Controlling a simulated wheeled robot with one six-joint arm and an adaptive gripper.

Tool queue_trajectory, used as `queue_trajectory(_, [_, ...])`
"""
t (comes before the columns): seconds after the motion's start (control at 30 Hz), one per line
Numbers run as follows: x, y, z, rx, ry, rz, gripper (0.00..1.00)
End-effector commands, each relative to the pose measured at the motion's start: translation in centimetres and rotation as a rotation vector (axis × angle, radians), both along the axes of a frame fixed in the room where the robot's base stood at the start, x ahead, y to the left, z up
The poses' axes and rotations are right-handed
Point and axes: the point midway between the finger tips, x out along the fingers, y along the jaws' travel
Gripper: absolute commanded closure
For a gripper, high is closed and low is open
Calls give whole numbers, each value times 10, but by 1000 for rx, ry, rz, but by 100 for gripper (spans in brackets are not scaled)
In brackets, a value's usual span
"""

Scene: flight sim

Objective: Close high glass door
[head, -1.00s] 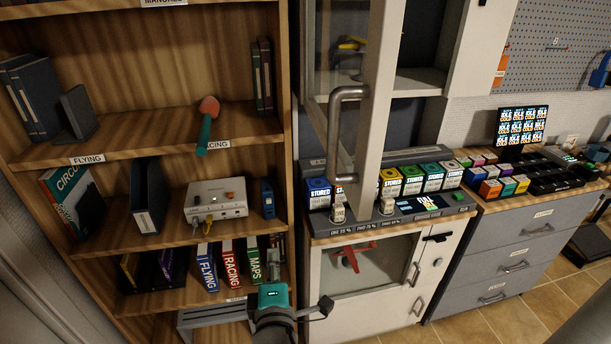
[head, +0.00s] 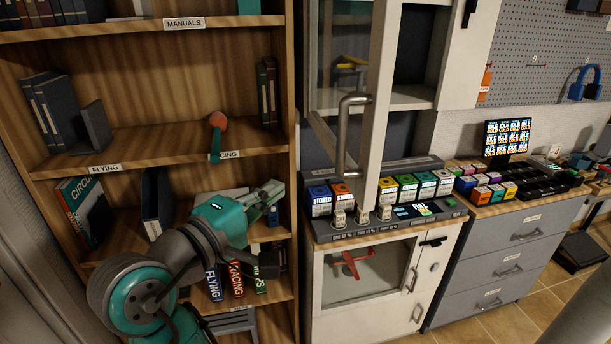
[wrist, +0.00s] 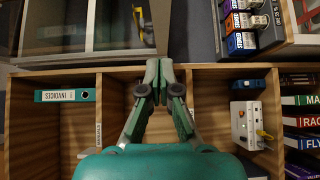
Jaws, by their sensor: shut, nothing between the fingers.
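The high glass door (head: 381,100) has a pale frame and stands open, swung out from the wall cabinet, with its edge toward me in the head view. Its grey bar handle (head: 343,140) is on the left face of the frame. Part of its glass (head: 325,85) shows behind the handle. My gripper (head: 272,192) is in front of the bookcase, left of and below the handle, apart from it. In the wrist view my gripper (wrist: 160,68) has its teal fingers together with nothing between them.
The bookcase (head: 291,110) stands at left with books, binders and a hammer-like tool (head: 216,135). Several small boxes (head: 408,185) line the counter under the door. A lower glass-fronted cabinet (head: 312,275) and grey drawers (head: 500,262) stand at right. Floor shows at lower right.

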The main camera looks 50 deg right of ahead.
Motion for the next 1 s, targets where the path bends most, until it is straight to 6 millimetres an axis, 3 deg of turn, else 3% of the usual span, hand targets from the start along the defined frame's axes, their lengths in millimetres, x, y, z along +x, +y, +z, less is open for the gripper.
queue_trajectory(0.17, [2,-21,0,-1,0,-4,100])
queue_trajectory(0.63, [12,-102,0,-2,0,-3,100])
queue_trajectory(1.0, [-9,-128,0,-2,1,1,100])
